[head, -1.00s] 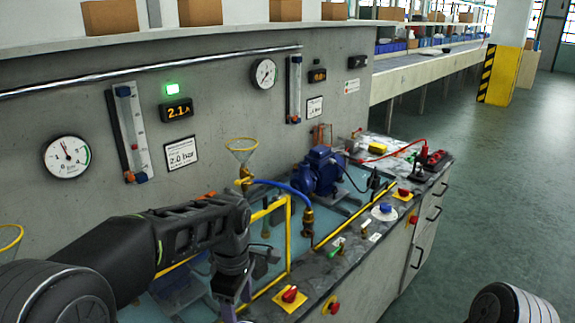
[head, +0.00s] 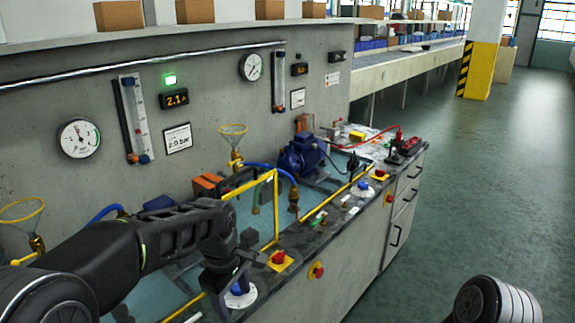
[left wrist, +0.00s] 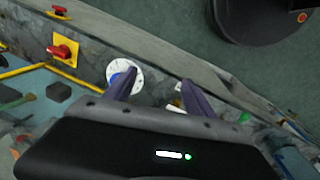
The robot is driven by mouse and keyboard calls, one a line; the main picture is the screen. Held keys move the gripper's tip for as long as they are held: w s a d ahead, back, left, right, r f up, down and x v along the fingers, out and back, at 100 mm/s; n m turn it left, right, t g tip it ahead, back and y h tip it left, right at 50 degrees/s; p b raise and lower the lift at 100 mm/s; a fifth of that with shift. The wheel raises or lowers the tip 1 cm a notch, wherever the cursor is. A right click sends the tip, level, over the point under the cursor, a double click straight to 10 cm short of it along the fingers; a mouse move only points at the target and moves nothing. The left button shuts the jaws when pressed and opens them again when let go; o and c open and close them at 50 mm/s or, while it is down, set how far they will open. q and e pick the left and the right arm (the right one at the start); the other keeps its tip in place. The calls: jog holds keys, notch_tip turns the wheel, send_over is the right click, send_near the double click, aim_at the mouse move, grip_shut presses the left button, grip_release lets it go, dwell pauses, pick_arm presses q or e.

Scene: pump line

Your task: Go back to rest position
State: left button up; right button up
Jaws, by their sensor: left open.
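My left gripper (left wrist: 158,85) is open in the left wrist view, its two purple-grey fingers apart with nothing held between them. In the head view my left gripper (head: 232,298) points down over the front edge of the bench (head: 345,235). A round white dial with a blue knob (left wrist: 122,76) lies beside and partly behind the left finger in the left wrist view. The same dial (head: 240,292) shows next to the gripper in the head view. Only a rounded part of my right arm shows at the lower right, and its gripper is out of the picture.
A red switch on a yellow plate (head: 279,260) sits on the bench edge near my left gripper. A yellow frame (head: 276,205), a blue pump (head: 302,155) and a wire funnel (head: 232,130) stand farther back. The green floor (head: 480,200) at right is clear.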

pick_arm(q)
jog(key=s+d+f+m+t+h, duration=0.1)
jog(key=s+d+f+m, duration=0.15)
jog(key=f+m, duration=0.45)
jog(key=s+d+f+m+t+h, duration=0.1)
jog(key=d+f+m, duration=0.25)
jog(key=f, duration=0.75)
jog(key=s+f+g, duration=0.1)
jog(key=s+f, duration=0.3)
jog(key=s, duration=0.3)
jog(key=s+a+f+g+h, duration=0.1)
jog(key=s+f, duration=0.4)
jog(key=s, duration=0.3)
jog(key=s+f+g, duration=0.1)
jog(key=s+f, duration=0.4)
jog(key=s, duration=0.3)
jog(key=shift+s+a+f+h, duration=0.2)
jog(key=shift+f+h, duration=0.05)
jog(key=shift+h, duration=0.05)
